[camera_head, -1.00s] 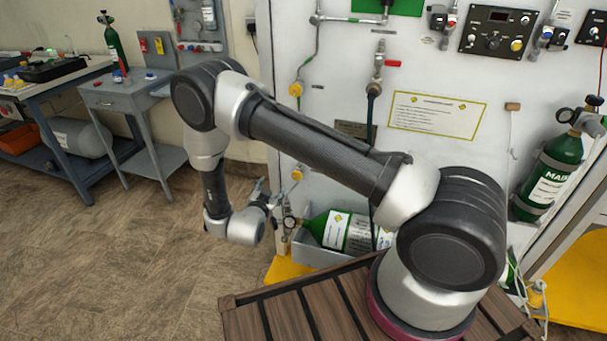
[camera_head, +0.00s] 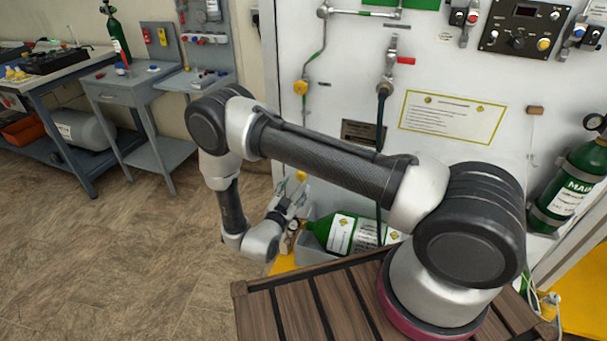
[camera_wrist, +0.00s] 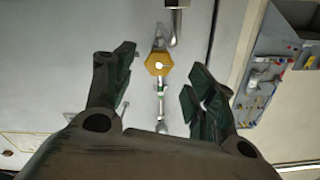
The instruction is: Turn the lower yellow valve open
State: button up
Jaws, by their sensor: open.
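The lower yellow valve (camera_head: 301,175) is on the white panel, just above my gripper (camera_head: 291,192) in the head view. An upper yellow valve (camera_head: 300,87) is on the pipe higher up. In the wrist view a yellow hexagonal valve knob (camera_wrist: 158,63) shows between the spread fingers of my gripper (camera_wrist: 160,72), near the level of their tips. It looks apart from both fingers. My gripper is open and empty. I cannot tell the exact depth between fingertips and knob.
A green cylinder (camera_head: 345,232) lies in a grey holder at the panel's foot, close beside my gripper. A dark hose (camera_head: 381,125) hangs to the right. A grey side table (camera_head: 125,82) stands at the left. Floor (camera_head: 130,240) left of my arm is clear.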

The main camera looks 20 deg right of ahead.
jog(key=x, duration=0.7)
jog(key=c, duration=1.1)
jog(key=shift+o, duration=0.3)
jog(key=shift+s+n, duration=0.1)
jog(key=shift+n, duration=1.4)
jog(key=o, duration=1)
jog(key=shift+o, duration=0.2)
jog(key=v, duration=1.2)
